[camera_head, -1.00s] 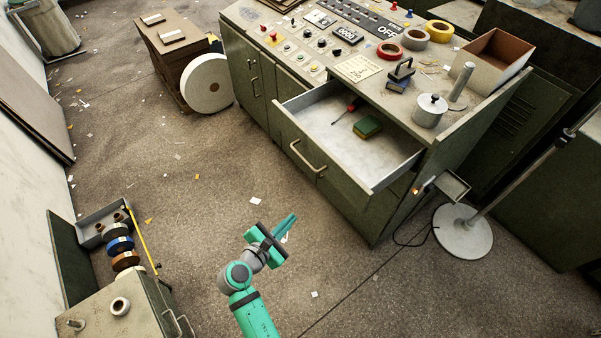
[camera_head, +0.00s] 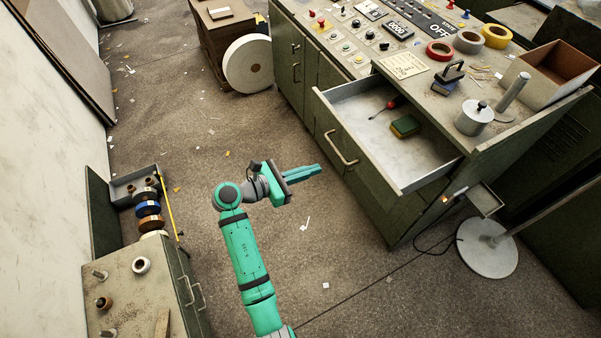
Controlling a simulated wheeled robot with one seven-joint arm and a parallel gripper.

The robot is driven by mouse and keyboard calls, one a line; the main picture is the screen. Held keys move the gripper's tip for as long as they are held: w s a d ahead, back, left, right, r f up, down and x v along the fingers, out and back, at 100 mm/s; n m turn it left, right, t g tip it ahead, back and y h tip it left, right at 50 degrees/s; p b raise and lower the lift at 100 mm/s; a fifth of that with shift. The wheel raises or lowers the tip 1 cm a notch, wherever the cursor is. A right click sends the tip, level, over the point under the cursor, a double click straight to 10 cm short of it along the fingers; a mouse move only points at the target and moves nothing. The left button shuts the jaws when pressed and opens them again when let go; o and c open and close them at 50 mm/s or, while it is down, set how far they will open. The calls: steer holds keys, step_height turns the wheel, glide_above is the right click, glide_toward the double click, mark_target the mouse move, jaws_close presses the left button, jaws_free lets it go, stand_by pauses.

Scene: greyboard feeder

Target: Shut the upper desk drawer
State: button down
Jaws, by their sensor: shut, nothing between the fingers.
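The upper desk drawer (camera_head: 372,165) is pulled well out of the green-grey desk, with a pale bar handle (camera_head: 341,149) on its front. A red-handled screwdriver (camera_head: 384,107) and a green and yellow sponge (camera_head: 405,126) lie inside it. My gripper (camera_head: 319,169) is shut and empty. Its fingers point right toward the drawer front, in the picture just left of and below the handle. No contact is visible, and the exact gap in depth cannot be told.
The desk top (camera_head: 434,99) carries controls, tape rolls, a stamp and a metal pot. A round lamp base (camera_head: 487,248) stands on the floor at right. A cabinet (camera_head: 139,289) with spools is at lower left. The floor between is open, with paper scraps.

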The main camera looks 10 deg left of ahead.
steer(key=x, duration=0.8)
